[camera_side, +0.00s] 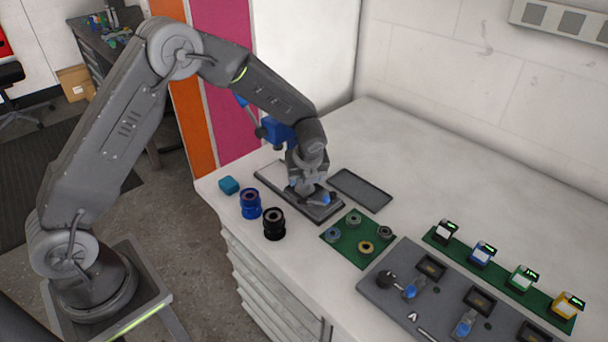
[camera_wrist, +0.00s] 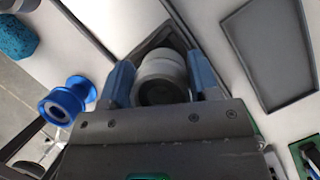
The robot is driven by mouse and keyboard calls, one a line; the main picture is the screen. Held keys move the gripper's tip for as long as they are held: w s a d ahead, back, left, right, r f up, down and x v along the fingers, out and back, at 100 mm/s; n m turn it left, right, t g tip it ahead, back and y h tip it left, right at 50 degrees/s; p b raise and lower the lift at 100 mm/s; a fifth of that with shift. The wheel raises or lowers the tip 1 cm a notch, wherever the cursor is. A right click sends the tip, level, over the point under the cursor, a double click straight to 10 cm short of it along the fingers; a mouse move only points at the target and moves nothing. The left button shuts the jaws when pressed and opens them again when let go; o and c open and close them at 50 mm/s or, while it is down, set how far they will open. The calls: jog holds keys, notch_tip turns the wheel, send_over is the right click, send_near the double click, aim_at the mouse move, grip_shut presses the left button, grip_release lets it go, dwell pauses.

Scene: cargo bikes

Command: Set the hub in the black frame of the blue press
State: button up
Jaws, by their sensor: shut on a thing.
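My gripper (camera_side: 312,193) is low over the front end of the blue press's long base (camera_side: 268,171). The blue press (camera_side: 277,131) stands behind my wrist and is partly covered by it. In the wrist view my gripper's blue fingers (camera_wrist: 162,85) are shut on the hub (camera_wrist: 162,68), a pale grey round part with a dark centre. The corner of the black frame (camera_wrist: 178,28) shows just beyond the hub, which lines up with it. I cannot tell whether the hub touches the frame. In the side view my gripper hides the hub and frame.
A blue spool (camera_side: 250,204), a black spool (camera_side: 273,224) and a teal sponge (camera_side: 228,185) stand left of the press. A dark tray (camera_side: 360,190) lies right of it. A green mat (camera_side: 347,240) with several rings and a grey fixture board (camera_side: 390,280) lie in front.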

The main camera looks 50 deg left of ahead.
jog(key=o, duration=1.1)
jog(key=s+d+r+n, duration=0.2)
jog(key=s+r, duration=0.2)
jog(key=r, duration=0.5)
jog(key=s+d+r+n, duration=0.2)
jog(key=s+r+n, duration=0.15)
jog(key=r, duration=0.55)
jog(key=s+r+n+t+h, duration=0.1)
jog(key=s+r+n, duration=0.1)
jog(key=s+n, duration=0.4)
jog(key=s+r+n+t+h, duration=0.1)
jog(key=s+n, duration=0.5)
jog(key=s, duration=0.2)
jog(key=s+r+n+t+h, duration=0.1)
jog(key=s+r+n+h, duration=0.1)
jog(key=s+n, duration=0.4)
jog(key=shift+s+d+r+n, duration=0.15)
jog(key=shift+s, duration=0.25)
jog(key=shift+s+d+r+n, duration=0.1)
jog(key=shift+s+r, duration=0.05)
jog(key=shift+s, duration=0.25)
